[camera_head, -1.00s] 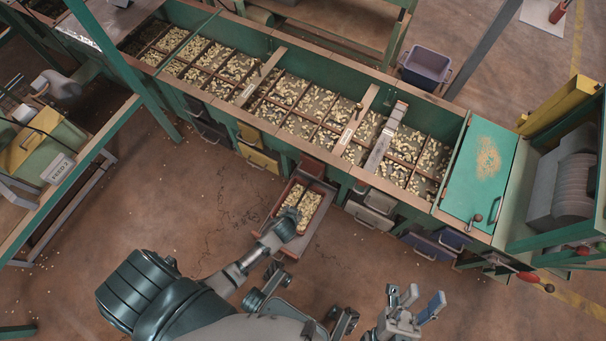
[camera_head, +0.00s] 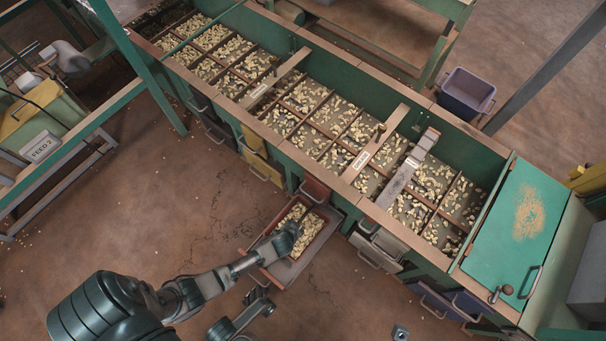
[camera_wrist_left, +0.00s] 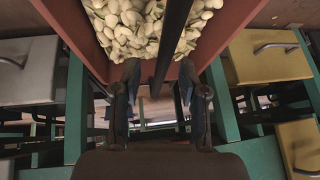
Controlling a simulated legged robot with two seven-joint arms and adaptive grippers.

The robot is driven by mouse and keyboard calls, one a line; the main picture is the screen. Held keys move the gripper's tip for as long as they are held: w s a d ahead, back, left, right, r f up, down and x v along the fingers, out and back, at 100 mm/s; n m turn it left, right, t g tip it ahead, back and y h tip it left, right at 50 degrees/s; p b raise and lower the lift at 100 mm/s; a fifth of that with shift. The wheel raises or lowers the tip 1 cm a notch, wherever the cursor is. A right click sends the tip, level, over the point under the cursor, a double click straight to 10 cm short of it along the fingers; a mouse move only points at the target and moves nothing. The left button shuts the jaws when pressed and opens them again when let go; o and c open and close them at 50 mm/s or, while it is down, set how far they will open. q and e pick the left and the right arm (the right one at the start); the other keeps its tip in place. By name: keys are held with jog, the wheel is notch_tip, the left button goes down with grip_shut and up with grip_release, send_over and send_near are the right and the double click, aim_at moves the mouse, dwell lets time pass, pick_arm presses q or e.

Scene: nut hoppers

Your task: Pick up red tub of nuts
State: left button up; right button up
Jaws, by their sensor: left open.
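The red tub (camera_head: 316,238) holds pale nuts and sits on a grey tray below the hopper line in the head view. In the left wrist view the tub (camera_wrist_left: 77,28) fills the top, with nuts inside and a dark bar crossing it. My left gripper (camera_head: 291,232) is over the tub and covers part of it. In the wrist view the gripper (camera_wrist_left: 158,75) is open, its two fingers at the tub's near end, one on each side of the bar. Contact cannot be told.
The long green hopper bench (camera_head: 372,205) with nut compartments runs behind the tub. Yellow drawers (camera_head: 262,168) and grey bins (camera_head: 376,246) flank the tub underneath. A purple bin (camera_head: 467,92) stands behind the bench. The brown floor at left is clear.

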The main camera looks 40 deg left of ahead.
pick_arm(q)
jog(key=shift+w+a+f, duration=0.1)
jog(key=shift+f, duration=0.3)
jog(key=shift+w+r, duration=0.15)
jog(key=shift+r, duration=0.1)
grip_shut()
jog(key=shift+r, duration=0.15)
